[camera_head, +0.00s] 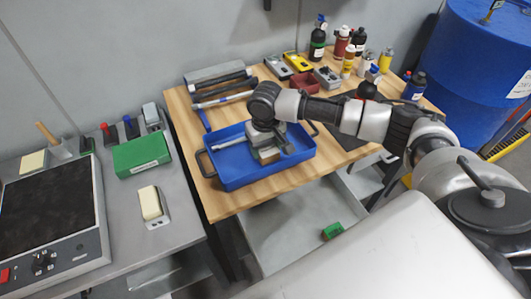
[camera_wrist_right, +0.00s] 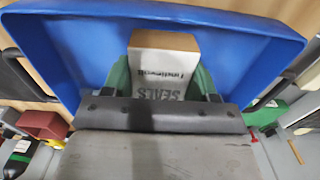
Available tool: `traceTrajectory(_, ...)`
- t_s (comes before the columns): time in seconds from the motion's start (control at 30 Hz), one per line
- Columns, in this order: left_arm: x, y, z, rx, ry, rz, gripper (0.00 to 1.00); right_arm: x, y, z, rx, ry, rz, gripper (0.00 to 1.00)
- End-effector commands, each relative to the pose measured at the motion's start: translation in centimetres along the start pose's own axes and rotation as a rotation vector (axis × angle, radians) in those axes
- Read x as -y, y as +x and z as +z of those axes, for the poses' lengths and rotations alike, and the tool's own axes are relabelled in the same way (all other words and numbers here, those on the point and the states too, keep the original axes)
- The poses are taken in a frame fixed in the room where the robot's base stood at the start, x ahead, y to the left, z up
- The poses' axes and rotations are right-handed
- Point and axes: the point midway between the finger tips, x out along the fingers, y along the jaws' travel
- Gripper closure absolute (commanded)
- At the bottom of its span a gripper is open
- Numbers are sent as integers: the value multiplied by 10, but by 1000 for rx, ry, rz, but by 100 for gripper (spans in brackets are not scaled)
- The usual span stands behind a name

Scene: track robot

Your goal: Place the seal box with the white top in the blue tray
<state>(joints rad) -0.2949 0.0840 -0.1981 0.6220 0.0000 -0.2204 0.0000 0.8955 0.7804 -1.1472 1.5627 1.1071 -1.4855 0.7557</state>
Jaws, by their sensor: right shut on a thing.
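The blue tray (camera_head: 236,178) lies on the wooden table, with a dark handle at each side. My right gripper (camera_head: 267,152) reaches in from the right and is low over the middle of the tray. In the right wrist view its green fingers are shut on the seal box (camera_wrist_right: 160,62), which has a pale face marked "SEALS" and a brown side. The tray (camera_wrist_right: 70,50) surrounds the box in that view. In the head view the box is mostly hidden by the gripper; whether it touches the tray floor I cannot tell. My left gripper is out of view.
A light bar-shaped thing (camera_head: 231,143) shows in the tray's left part. Several bottles (camera_head: 341,43) and small boxes stand at the table's back. A rack (camera_head: 220,86) is behind the tray. On the left bench are a green box (camera_head: 141,155) and a cream-topped block (camera_head: 150,202).

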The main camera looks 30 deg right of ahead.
Motion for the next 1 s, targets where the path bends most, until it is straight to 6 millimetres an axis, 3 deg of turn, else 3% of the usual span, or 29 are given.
traceTrajectory(0.23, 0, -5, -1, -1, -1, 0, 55, 0, 33, 1, 2, -1, 1, 66)
traceTrajectory(0.63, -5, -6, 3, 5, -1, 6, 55, 0, 39, 1, 3, -1, 0, 66)
traceTrajectory(0.67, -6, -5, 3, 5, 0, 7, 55, 0, 38, 1, 2, -1, 0, 37)
traceTrajectory(0.8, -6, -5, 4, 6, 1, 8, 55, 0, 38, 1, 2, -1, 0, 17)
traceTrajectory(1.0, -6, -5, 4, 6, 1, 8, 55, 0, 38, 1, 2, -1, 1, 17)
